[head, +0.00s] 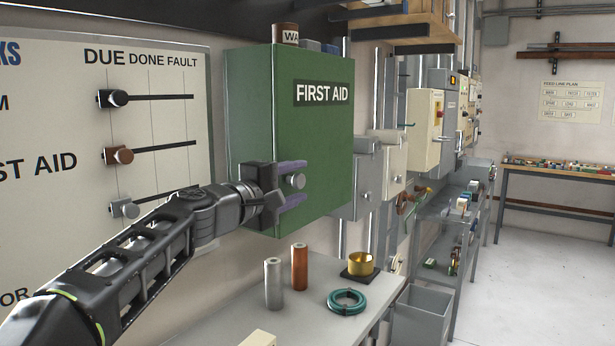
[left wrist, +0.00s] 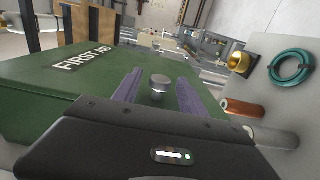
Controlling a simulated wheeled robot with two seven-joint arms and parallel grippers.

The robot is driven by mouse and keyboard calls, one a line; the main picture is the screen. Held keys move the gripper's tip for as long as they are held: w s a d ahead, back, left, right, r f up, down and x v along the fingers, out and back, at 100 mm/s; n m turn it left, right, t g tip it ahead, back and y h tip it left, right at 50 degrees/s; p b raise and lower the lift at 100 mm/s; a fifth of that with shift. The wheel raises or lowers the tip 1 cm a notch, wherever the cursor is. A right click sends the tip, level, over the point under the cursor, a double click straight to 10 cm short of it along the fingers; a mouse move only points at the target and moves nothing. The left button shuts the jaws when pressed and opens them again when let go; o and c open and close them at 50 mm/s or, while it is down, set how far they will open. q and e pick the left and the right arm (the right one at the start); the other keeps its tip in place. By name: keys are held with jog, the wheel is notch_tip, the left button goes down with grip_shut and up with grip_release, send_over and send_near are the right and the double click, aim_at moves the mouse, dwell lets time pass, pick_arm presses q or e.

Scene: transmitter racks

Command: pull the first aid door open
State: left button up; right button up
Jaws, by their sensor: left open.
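The green first aid cabinet (head: 315,130) hangs on the wall, and its door appears closed. It fills the left of the left wrist view (left wrist: 60,98). A round metal knob (head: 298,181) sits low on the door's front. My left gripper (head: 292,184) is open, with its two purple-lined fingers above and below the knob in the head view. In the left wrist view the knob (left wrist: 159,84) stands between the fingers; I cannot tell whether either touches it. My right gripper is not in view.
Below the cabinet a grey bench (head: 225,315) holds a grey cylinder (head: 273,283), a copper cylinder (head: 299,267), a teal coil (head: 347,301) and a brass cup (head: 361,264). A white status board (head: 170,80) is at left. Open floor (head: 545,270) lies at right.

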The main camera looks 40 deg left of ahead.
pick_arm(q)
jog(key=w, duration=0.4)
jog(key=shift+w+p, duration=0.2)
jog(key=shift+p, duration=0.2)
jog(key=shift+c, duration=0.4)
grip_shut()
dwell(0.6)
